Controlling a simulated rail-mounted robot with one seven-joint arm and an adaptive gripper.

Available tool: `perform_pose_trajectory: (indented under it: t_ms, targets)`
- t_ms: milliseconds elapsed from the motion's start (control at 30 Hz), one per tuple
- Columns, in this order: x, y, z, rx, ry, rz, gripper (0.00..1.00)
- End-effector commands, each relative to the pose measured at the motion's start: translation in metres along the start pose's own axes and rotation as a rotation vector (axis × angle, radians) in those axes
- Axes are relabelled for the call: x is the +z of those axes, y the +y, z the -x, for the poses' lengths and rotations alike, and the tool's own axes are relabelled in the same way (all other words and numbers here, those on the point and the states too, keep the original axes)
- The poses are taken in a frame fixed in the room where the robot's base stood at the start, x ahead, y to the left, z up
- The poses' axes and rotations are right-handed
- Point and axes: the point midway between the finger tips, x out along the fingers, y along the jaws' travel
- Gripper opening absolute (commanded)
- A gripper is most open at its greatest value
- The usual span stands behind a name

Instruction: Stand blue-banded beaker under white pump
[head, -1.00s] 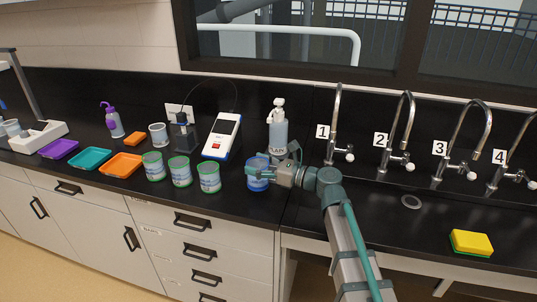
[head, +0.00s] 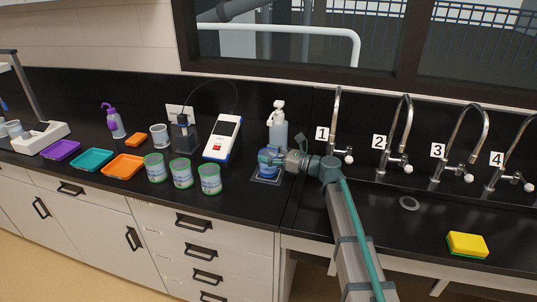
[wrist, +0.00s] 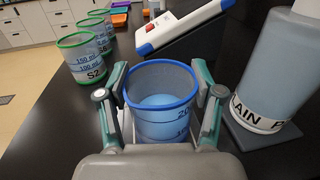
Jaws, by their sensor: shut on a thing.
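The blue-banded beaker (head: 267,171) has a blue rim and blue markings. In the wrist view the beaker (wrist: 162,110) looks upright, with pale blue inside. My gripper (head: 268,158) is shut around its sides, one finger on each side. The white pump (head: 278,106) tops a pale blue-grey bottle (head: 278,134) just behind the beaker. In the wrist view the bottle (wrist: 275,70) is to the right, apart from the beaker, its label partly cut off. The beaker is in front of the bottle, over a thin grey plate (head: 258,180). My gripper hides the beaker's foot in the wrist view, so contact is unclear.
Several green-banded beakers (head: 182,174) stand to the left. A white and blue meter (head: 222,138) stands behind them, close left of my gripper. Numbered taps (head: 336,120) and a yellow sponge (head: 467,245) are to the right.

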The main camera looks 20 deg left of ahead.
Motion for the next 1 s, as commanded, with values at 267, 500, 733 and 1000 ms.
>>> perform_pose_trajectory:
  t_ms: [267, 500, 733, 1000]
  targets:
    - [-0.0024, 0.0001, -0.0001, 0.000, -0.001, 0.001, 0.00]
    - [-0.0053, 0.0001, -0.0001, 0.000, -0.001, 0.000, 0.83]
    - [-0.0051, 0.0002, -0.0001, 0.000, -0.001, 0.000, 0.91]
    - [-0.0025, 0.0002, 0.0032, -0.001, -0.001, 0.001, 0.91]
